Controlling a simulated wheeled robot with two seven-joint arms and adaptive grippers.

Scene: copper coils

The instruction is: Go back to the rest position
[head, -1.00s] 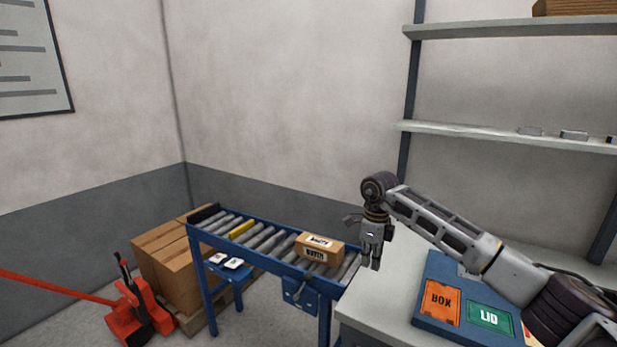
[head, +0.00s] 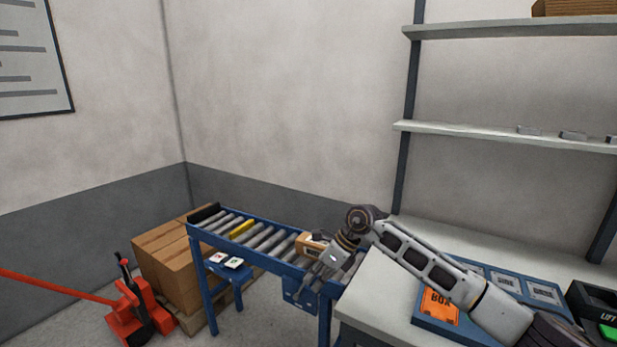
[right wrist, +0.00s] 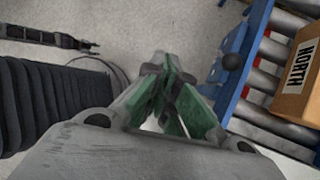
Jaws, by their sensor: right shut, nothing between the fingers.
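My right gripper (head: 312,279) is shut and empty. In the head view it points down and to the left in front of the near end of the roller conveyor (head: 262,259). Its green-padded fingers (right wrist: 167,100) meet in the right wrist view, with floor beyond them. The cardboard carton (head: 309,245) sits on the rollers, partly hidden behind my gripper in the head view. In the right wrist view the carton (right wrist: 299,85) shows a NORTH label, to the right of the fingers and apart from them. My left gripper is not in view.
The worktable (head: 379,296) carries a blue board (head: 425,323) with an orange BOX card (head: 438,304). A dark device with a green button (head: 608,332) stands at right. A red pallet jack (head: 140,315) and stacked cartons (head: 170,262) are at left. Shelves (head: 500,132) rise behind.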

